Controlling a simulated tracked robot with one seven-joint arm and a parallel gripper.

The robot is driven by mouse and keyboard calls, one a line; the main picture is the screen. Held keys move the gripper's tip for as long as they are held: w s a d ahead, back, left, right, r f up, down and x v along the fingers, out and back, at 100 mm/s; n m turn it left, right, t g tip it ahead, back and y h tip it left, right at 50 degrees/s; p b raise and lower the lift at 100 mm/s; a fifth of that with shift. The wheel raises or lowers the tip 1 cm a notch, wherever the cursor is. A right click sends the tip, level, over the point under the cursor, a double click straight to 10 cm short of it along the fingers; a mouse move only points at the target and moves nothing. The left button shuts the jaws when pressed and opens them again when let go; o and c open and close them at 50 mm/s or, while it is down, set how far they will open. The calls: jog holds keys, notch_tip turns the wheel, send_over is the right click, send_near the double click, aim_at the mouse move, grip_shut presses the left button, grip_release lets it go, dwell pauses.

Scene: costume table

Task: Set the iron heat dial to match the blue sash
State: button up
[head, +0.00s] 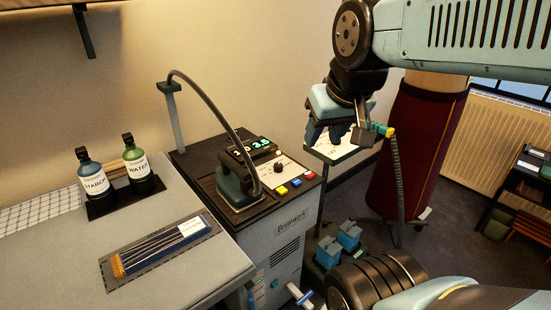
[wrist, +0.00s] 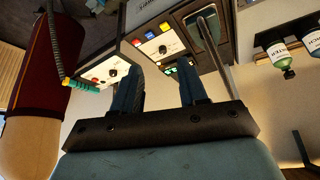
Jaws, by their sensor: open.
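The heat dial (head: 278,168) is a small dark knob on a pale panel of the ironing station, right of the iron (head: 238,186). A dial (wrist: 163,48) on a pale panel also shows in the wrist view, between and beyond the fingers. I cannot read its setting. Lit displays (head: 262,143) stand behind the iron, digits unclear. My gripper (head: 326,138) is open and empty, raised to the right of the station, apart from the dial. Both fingers show in the wrist view (wrist: 158,78). I cannot make out a blue sash in either view.
Yellow, blue and red buttons (head: 295,183) line the panel's front edge. A second panel with a knob (wrist: 112,72) shows in the wrist view. Starch (head: 93,182) and water (head: 139,170) bottles stand left. A maroon dress form (head: 420,145) stands right, blue containers (head: 348,236) low in front.

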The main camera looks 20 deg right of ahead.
jog(key=shift+o, duration=1.4)
jog(key=shift+w+d+r, duration=0.1)
jog(key=shift+w, duration=0.25)
jog(key=m+g, duration=0.2)
jog(key=g, duration=0.4)
send_over(278, 165)
notch_tip(278, 165, down, 14)
notch_tip(278, 165, down, 14)
jog(key=shift+w+d+f, duration=0.1)
jog(key=shift+c, duration=0.3)
jog(key=c, duration=1)
